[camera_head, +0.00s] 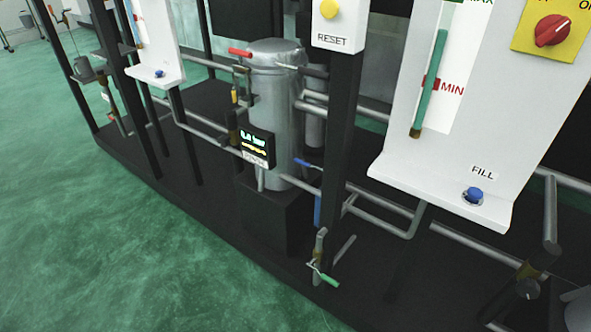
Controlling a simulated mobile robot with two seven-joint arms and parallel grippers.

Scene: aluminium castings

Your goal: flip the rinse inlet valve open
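A grey cylindrical filter vessel (271,112) stands upright on a black block in the rig. Three lever valves show around it. A red lever (240,52) lies near level at the vessel's upper left. A blue lever (303,163) is on the pipe at its lower right. A green lever (328,280) slants down to the right on a short pipe low at the front. No readable label tells me which one is the rinse inlet valve. Neither of my grippers is in view.
A small display (258,148) reads about 0.0 bar. A black post stands right of the vessel, below the RESET panel (335,25). A white panel (440,170) with a blue FILL button (472,195) and a red knob (553,30) are at right. Green floor (120,240) is clear.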

